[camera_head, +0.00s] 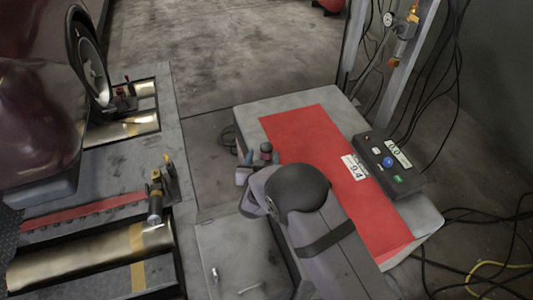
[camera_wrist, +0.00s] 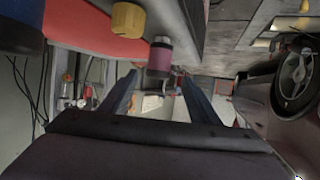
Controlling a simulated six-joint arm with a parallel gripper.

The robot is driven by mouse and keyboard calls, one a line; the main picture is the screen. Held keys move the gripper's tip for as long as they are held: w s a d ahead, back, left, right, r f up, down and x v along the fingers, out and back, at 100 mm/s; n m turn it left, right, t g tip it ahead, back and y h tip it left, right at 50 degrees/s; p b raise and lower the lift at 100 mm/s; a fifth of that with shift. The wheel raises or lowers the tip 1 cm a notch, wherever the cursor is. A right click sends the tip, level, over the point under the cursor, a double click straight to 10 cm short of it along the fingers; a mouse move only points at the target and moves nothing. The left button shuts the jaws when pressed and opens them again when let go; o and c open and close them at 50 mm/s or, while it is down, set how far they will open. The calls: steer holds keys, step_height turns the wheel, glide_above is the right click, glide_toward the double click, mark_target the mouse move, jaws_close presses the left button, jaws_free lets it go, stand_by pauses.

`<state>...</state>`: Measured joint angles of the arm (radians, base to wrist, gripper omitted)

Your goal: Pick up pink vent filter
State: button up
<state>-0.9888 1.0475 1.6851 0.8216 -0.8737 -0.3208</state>
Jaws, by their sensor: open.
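The pink vent filter appears to be a small mauve-pink cylinder with a dark end (camera_wrist: 160,57), in the upper middle of the wrist view. My gripper (camera_wrist: 158,76) is open, its two dark fingers spread to either side with the cylinder's dark end near the gap between their tips. I cannot tell whether they touch it. In the head view a small reddish cylinder with a dark top (camera_head: 266,149) stands by the left edge of the red mat, close to my gripper (camera_head: 260,163); my wrist hides part of that area.
The red mat (camera_head: 310,130) covers a grey block top (camera_head: 246,112). A black control box (camera_head: 390,163) stands at its right. The wrist view also shows a yellow-tan cylinder (camera_wrist: 128,19) and a blue object (camera_wrist: 20,28). A tool (camera_head: 156,195) and rollers (camera_head: 70,265) lie left.

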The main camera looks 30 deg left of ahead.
mark_target(266, 151)
steer(key=shift+b+x, duration=0.6)
steer(key=shift+x, duration=2.55)
steer(key=shift+d, duration=0.15)
steer(key=c, duration=1.2)
